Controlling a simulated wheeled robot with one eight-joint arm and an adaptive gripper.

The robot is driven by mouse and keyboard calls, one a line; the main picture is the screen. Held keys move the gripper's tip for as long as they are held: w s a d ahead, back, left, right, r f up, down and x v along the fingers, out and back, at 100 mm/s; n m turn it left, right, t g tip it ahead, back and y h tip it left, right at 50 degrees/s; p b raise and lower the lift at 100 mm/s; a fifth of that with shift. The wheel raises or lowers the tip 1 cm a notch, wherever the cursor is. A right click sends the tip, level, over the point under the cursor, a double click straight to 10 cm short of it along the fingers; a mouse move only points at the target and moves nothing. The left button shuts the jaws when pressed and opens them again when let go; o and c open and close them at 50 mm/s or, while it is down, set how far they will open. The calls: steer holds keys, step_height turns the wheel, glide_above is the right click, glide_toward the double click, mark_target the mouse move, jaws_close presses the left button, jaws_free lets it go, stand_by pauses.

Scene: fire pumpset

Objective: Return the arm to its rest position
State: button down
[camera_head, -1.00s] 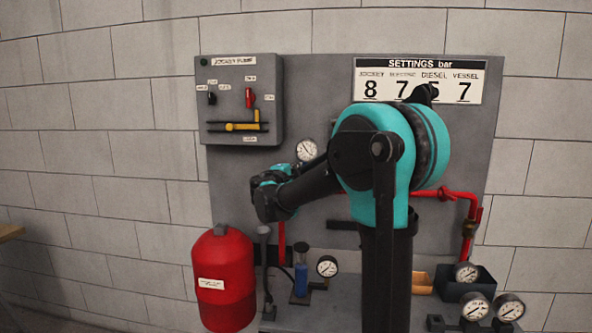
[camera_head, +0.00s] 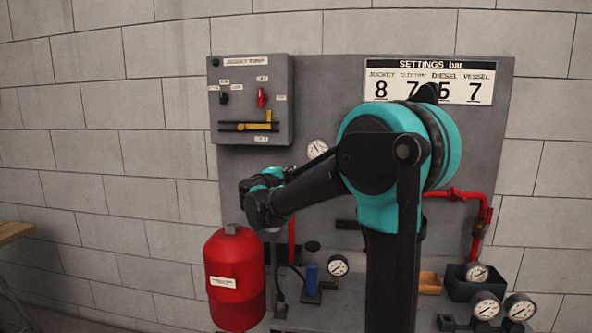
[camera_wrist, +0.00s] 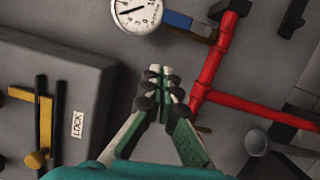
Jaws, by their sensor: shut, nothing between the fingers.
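My gripper (camera_wrist: 160,72) shows in the wrist view with its fingertips together and nothing between them. It points at the grey panel, between the jockey pump box (camera_wrist: 95,75) on the left and a red pipe (camera_wrist: 205,85) on the right. A white gauge (camera_wrist: 136,10) is just beyond the fingertips. In the head view my arm is bent at the teal joint and reaches left, with its wrist end above the red vessel. The gripper fingers cannot be made out there.
A red vessel (camera_head: 235,278) stands in front of the panel (camera_head: 330,90). The grey jockey pump box (camera_head: 250,75) has a red switch and a yellow lever. Several gauges and a dark bin (camera_head: 465,288) sit at the lower right. A wooden table edge (camera_head: 15,232) is at far left.

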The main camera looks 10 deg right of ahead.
steer(key=v, duration=0.5)
steer(key=s+d+f+m+g+y, duration=0.1)
steer(key=s+d+f+m+g, duration=0.3)
steer(key=s+d+f, duration=0.55)
steer(key=s+d+f+m+g+y, duration=0.2)
steer(key=s+d+f+m+g, duration=0.3)
steer(key=f, duration=0.7)
steer(key=s+a+f+m+g+y, duration=0.1)
steer(key=s+a+f+m+y, duration=0.1)
steer(key=s+f, duration=0.5)
steer(key=s+a+f+m+g+y, duration=0.1)
steer(key=s+a+f+y, duration=0.3)
steer(key=s+f, duration=0.4)
steer(key=s, duration=0.4)
steer(key=shift+a+m+y, duration=0.2)
steer(key=shift+m+y, duration=0.1)
steer(key=shift+m, duration=0.1)
steer(key=shift+s, duration=0.1)
